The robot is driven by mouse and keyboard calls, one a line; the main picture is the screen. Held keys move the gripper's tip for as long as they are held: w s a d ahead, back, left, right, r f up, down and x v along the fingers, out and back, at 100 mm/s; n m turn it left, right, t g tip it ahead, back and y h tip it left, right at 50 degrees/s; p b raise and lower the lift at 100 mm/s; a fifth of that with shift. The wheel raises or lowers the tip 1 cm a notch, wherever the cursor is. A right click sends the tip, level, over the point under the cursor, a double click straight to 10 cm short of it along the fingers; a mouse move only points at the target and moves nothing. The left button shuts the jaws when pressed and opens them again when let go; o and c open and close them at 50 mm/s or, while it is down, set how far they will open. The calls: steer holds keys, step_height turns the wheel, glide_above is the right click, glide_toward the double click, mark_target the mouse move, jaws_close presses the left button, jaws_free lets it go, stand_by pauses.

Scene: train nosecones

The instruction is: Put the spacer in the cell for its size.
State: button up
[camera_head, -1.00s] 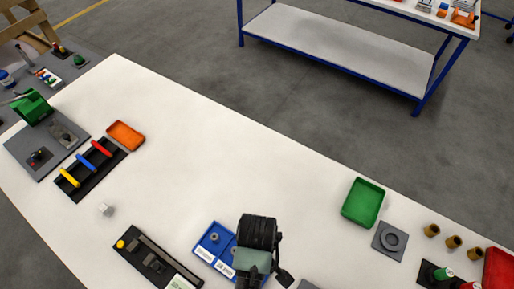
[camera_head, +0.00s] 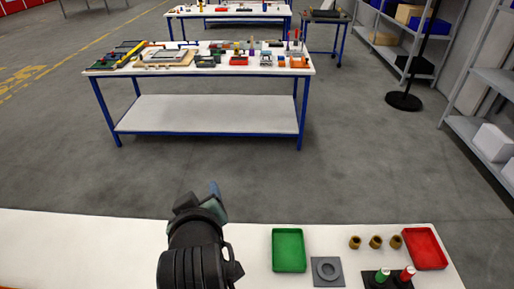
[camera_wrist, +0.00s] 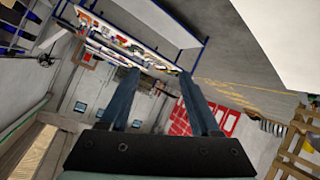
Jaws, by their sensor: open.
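My gripper (camera_head: 213,197) is raised above the near white table, pointing away toward the far side of the room. In the wrist view its two blue-grey fingers (camera_wrist: 158,74) stand apart with nothing between them. The wrist camera looks out across the room, not down at the table. No spacer that I can identify shows in the current views. The blue tray with labelled cells is out of view now.
On the near table (camera_head: 90,243) are a green tray (camera_head: 289,267), a grey plate with a ring (camera_head: 327,285), brown bushings (camera_head: 376,242), a red tray (camera_head: 426,265) and a dark holder with green and red-topped pieces (camera_head: 383,280). The left part looks clear. Another blue-framed table (camera_head: 210,115) stands beyond.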

steer(key=d+r+m+t+h, duration=0.1)
steer(key=d+r+m+t, duration=0.3)
steer(key=r, duration=0.9)
steer(key=d+r+t, duration=0.3)
steer(key=r+t, duration=0.2)
steer(key=r, duration=0.9)
steer(key=s+d+r+m+t+h, duration=0.1)
steer(key=s+d+r+t, duration=0.1)
steer(key=s+r, duration=0.3)
steer(key=s+d+r+m+t, duration=0.1)
steer(key=s+r+t, duration=0.3)
steer(key=r, duration=0.6)
steer(key=shift+s+d+r+m+t+h, duration=0.35)
steer(key=shift+s+m, duration=0.35)
steer(key=shift+s, duration=0.45)
step_height(320, 180, down, 9)
steer(key=b, duration=0.9)
steer(key=shift+f, duration=0.15)
steer(key=shift+w+a, duration=0.1)
